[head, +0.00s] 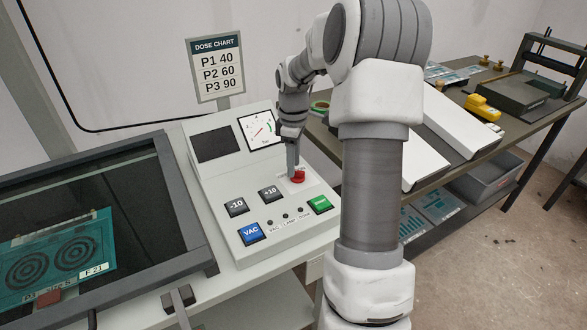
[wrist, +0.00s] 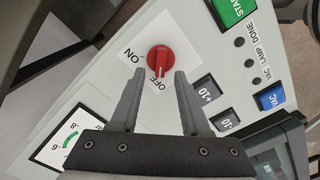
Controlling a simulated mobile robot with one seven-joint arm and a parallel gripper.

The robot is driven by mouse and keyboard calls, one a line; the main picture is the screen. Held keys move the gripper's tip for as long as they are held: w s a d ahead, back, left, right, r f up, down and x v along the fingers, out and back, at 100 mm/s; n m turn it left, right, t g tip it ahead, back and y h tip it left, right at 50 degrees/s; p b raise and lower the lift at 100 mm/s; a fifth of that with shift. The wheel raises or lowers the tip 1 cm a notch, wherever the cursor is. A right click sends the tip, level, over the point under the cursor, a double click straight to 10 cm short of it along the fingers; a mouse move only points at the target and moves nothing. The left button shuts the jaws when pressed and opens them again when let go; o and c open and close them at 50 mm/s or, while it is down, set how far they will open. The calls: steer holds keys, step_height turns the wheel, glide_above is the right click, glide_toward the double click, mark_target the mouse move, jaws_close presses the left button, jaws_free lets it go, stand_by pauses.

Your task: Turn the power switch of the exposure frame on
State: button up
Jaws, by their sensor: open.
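The red power switch (head: 298,176) is a rotary knob on the sloped control panel of the exposure frame (head: 199,203). In the wrist view the red switch (wrist: 161,57) sits on a white label marked ON and OFF, with its ridge lined up with OFF. My gripper (head: 292,168) is over the panel at the switch. In the wrist view my gripper (wrist: 160,76) is open and empty, with one fingertip to each side of the line to the knob. The knob lies just beyond the tips; I cannot tell whether they touch it.
Near the switch are a green START button (head: 320,204), black +10 (head: 270,193) and -10 (head: 236,207) buttons, a blue VAC button (head: 251,233) and a gauge (head: 262,131). The glass frame (head: 140,200) lies left. A dark table (head: 462,150) stands right.

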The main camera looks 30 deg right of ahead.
steer(key=shift+f, duration=0.75)
jaws_close()
